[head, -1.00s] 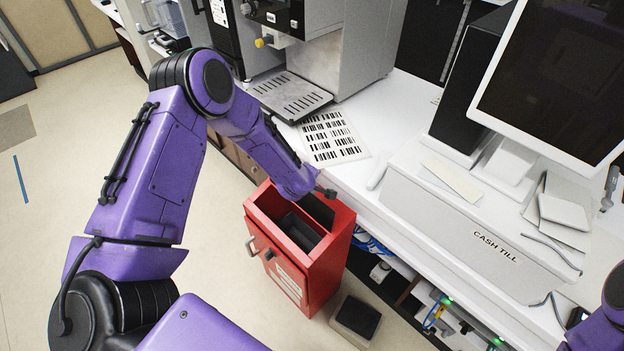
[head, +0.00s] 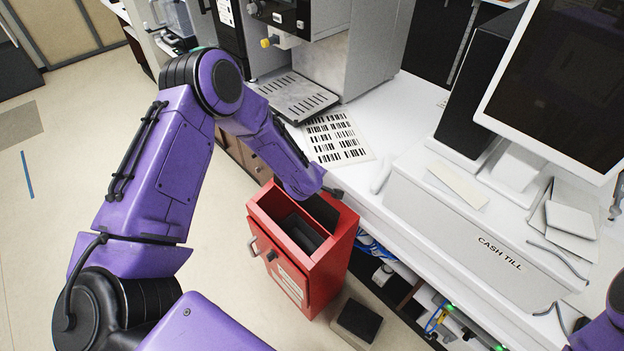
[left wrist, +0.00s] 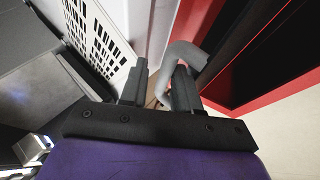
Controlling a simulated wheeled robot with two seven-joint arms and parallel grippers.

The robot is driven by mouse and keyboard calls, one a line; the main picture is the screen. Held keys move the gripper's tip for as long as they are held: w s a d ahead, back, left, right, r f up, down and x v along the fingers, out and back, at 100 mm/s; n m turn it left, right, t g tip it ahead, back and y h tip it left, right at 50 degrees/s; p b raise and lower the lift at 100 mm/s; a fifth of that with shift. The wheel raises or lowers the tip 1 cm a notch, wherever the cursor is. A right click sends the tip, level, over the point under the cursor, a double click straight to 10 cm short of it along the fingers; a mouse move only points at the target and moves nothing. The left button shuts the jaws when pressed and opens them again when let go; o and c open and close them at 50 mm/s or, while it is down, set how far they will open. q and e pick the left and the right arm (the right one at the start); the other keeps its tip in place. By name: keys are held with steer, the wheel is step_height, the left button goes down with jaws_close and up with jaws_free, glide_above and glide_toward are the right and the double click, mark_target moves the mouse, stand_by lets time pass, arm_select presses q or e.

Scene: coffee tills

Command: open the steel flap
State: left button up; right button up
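I cannot make out a separate steel flap for certain. A grey sloping panel marked CASH TILL (head: 455,232) lies along the counter, with a pale rounded bar (head: 381,178) at its left end. My left gripper (head: 334,192) is at the counter's front edge, just above the red box, left of that bar. In the left wrist view its fingers (left wrist: 158,88) are apart. A grey curved handle (left wrist: 186,52) shows at the fingertips, partly hidden by one finger; I cannot tell whether it touches. My right gripper is out of view.
A red box (head: 330,268) with an open top and a front handle stands against the counter. A barcode sheet (head: 338,138) lies behind my left gripper, near the coffee machine's drip tray (head: 298,97). A monitor (head: 555,75) stands at right.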

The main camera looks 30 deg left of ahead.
arm_select(q)
steer(key=shift+w+r, duration=0.1)
steer(key=b+v, duration=0.1)
steer(key=v, duration=0.9)
steer(key=shift+s, duration=0.2)
steer(key=shift+d+r, duration=0.1)
steer(key=shift+r, duration=0.05)
steer(key=s+f+m+g+b, duration=0.1)
steer(key=s+f+m, duration=0.2)
steer(key=s+f, duration=0.4)
steer(key=s+f+m+g+b, duration=0.1)
steer(key=s+f+m+g, duration=0.1)
steer(key=s+f, duration=0.5)
steer(key=s+f+m+g+b, duration=0.1)
steer(key=s+f+m, duration=0.3)
steer(key=s, duration=1.1)
step_height(320, 180, down, 3)
steer(key=shift+s+a+r+m+g+y, duration=0.1)
steer(key=shift+s+a+m+g+y, duration=0.2)
steer(key=shift+g, duration=0.2)
